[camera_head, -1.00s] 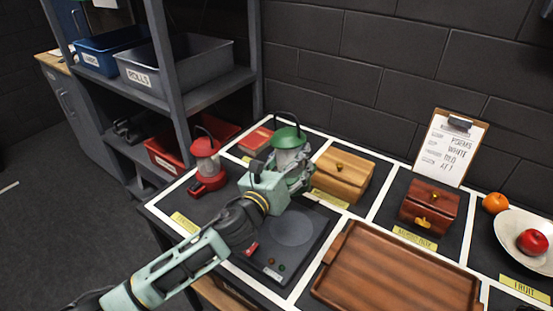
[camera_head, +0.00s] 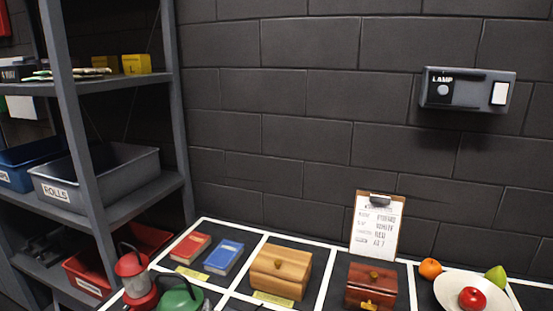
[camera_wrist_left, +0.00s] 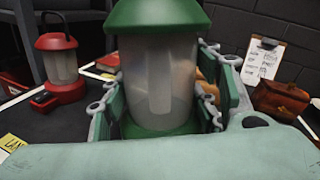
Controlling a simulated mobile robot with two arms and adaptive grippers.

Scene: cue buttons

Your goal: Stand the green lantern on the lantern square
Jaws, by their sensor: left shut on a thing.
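The green lantern (camera_wrist_left: 158,70) stands upright between the fingers of my left gripper (camera_wrist_left: 160,110), which is shut on it in the left wrist view. In the head view only the lantern's green top (camera_head: 180,297) shows at the bottom edge; the gripper there is mostly cut off. The red lantern (camera_wrist_left: 57,58) stands to the left of the green one, and also shows in the head view (camera_head: 135,277). A dark, white-edged square (camera_wrist_left: 28,118) lies under the red lantern, with a partly cut-off yellow label (camera_wrist_left: 11,142) starting "LA". My right gripper is not in view.
A red book (camera_head: 190,247) and blue book (camera_head: 224,257) lie behind the lanterns. A light wooden box (camera_head: 280,272), dark red box (camera_head: 371,287), clipboard (camera_head: 377,228) and fruit bowl (camera_head: 450,285) stand rightward. Shelving (camera_head: 85,120) rises at the left; a LAMP box (camera_head: 467,90) hangs on the wall.

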